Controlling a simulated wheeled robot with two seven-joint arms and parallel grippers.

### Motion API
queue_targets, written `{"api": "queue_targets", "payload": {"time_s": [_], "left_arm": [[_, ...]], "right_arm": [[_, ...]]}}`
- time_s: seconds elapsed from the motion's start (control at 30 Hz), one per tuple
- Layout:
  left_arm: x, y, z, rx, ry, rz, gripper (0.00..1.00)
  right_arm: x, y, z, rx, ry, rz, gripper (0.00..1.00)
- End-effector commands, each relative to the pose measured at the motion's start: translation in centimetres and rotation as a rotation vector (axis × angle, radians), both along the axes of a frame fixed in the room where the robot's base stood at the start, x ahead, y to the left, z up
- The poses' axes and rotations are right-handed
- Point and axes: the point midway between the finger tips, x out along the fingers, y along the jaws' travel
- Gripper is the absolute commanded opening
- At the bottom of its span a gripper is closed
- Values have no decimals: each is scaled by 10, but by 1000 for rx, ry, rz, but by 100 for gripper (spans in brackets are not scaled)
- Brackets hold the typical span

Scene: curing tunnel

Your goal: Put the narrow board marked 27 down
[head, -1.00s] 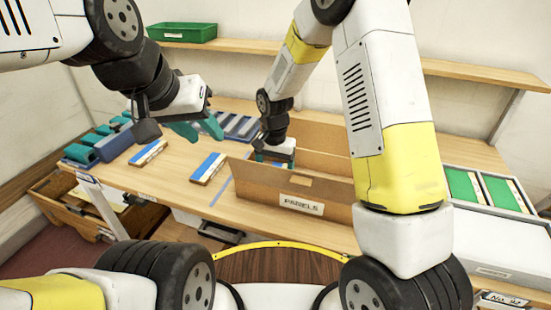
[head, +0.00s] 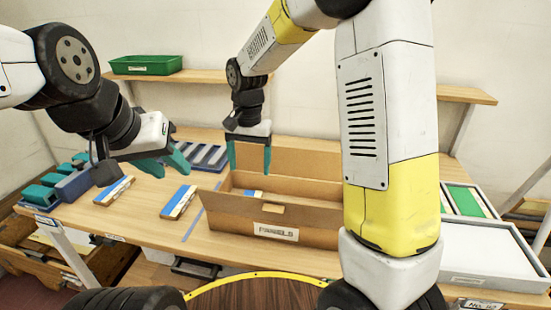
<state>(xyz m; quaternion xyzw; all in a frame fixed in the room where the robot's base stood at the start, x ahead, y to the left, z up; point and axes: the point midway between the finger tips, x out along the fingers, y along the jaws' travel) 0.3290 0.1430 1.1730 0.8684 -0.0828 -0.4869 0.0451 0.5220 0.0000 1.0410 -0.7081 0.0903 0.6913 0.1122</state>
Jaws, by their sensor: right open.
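My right gripper (head: 249,170) is open and empty, its teal fingers apart above the cardboard box (head: 230,208) labelled PANELS. Inside the box a small part of a blue board (head: 253,193) shows below the fingers; the front wall hides most of it. Two more blue boards with pale edges lie flat on the table left of the box, one nearer (head: 179,201) and one further left (head: 115,190). No number 27 is readable on any board. My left gripper (head: 173,172) hangs over the table above these boards, its fingers apart with nothing between them.
A blue slotted rack (head: 207,157) stands behind the boards. Teal items in a blue holder (head: 72,186) are at the left end. A white tray (head: 490,245) and green panels (head: 464,200) are at right. A green bin (head: 146,65) sits on the shelf.

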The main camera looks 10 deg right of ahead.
Motion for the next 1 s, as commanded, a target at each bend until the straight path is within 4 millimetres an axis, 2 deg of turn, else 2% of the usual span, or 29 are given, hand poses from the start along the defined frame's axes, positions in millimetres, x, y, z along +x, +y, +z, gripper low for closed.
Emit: {"api": "queue_targets", "payload": {"time_s": [0.03, 0.2, 0.4, 0.6, 0.7, 0.83, 1.0], "left_arm": [[0, 0, 0, 0, 0, 0, 36], [0, 0, 0, 0, 0, 0, 36], [0, 0, 0, 0, 0, 0, 36], [0, 0, 0, 0, 0, 0, 36], [0, 0, 0, 0, 0, 0, 36], [0, 0, 0, 0, 0, 0, 36], [0, 0, 0, 0, 0, 0, 36]], "right_arm": [[-6, -13, 18, 21, -28, 7, 76], [-44, -58, 73, 83, -143, 81, 76], [-104, -103, 115, 116, -304, 180, 76], [-161, -131, 131, 101, -456, 269, 76], [-179, -138, 132, 87, -507, 298, 76], [-191, -141, 132, 74, -541, 322, 76], [-193, -142, 131, 71, -548, 328, 76]]}}
